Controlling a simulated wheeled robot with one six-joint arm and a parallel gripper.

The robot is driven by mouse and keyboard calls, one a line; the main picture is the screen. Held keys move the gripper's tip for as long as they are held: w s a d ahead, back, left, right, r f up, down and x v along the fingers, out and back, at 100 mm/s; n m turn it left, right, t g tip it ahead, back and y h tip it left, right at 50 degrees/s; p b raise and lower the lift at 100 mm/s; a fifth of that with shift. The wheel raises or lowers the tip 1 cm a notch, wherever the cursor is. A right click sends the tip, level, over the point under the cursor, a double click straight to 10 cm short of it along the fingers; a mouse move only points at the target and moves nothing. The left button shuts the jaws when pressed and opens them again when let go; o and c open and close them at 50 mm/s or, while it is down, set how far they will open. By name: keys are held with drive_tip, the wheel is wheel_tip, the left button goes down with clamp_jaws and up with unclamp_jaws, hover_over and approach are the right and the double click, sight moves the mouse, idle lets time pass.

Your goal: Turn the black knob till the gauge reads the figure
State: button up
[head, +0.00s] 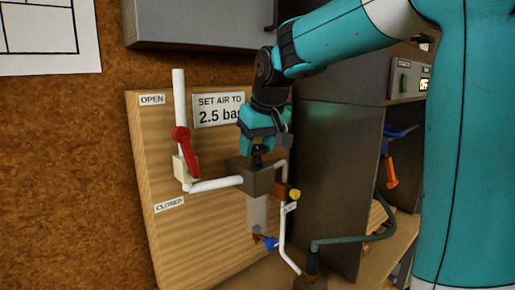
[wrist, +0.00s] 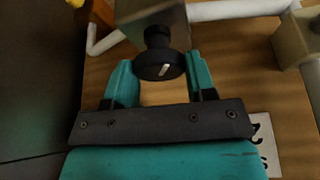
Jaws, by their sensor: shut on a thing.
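The black knob (wrist: 160,66) sits on the regulator block and carries a pale mark on its face. In the wrist view my gripper (wrist: 160,72) has one finger on each side of the knob and is shut on it. In the head view my gripper (head: 257,150) reaches down onto the top of the grey block (head: 259,180) and mostly hides the knob. A white sign (head: 218,109) reads "SET AIR TO 2.5 ba", its right end hidden by my gripper. I cannot make out a gauge face or reading in either view.
Left of the block, a white pipe has a red lever (head: 185,150) between the OPEN label (head: 152,99) and the CLOSED label (head: 169,204). A dark cabinet (head: 335,180) stands at right.

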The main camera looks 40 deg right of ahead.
drive_tip(key=shift+m+h, duration=0.8)
drive_tip(key=shift+m, duration=1.4)
drive_tip(key=o, duration=0.9)
drive_tip(key=w+p+v, duration=0.1)
drive_tip(key=p+v, duration=0.3)
drive_tip(key=v, duration=1.3)
drive_tip(key=shift+a+r, duration=0.2)
drive_tip(key=shift+r, duration=0.1)
drive_tip(key=shift+s, duration=0.15)
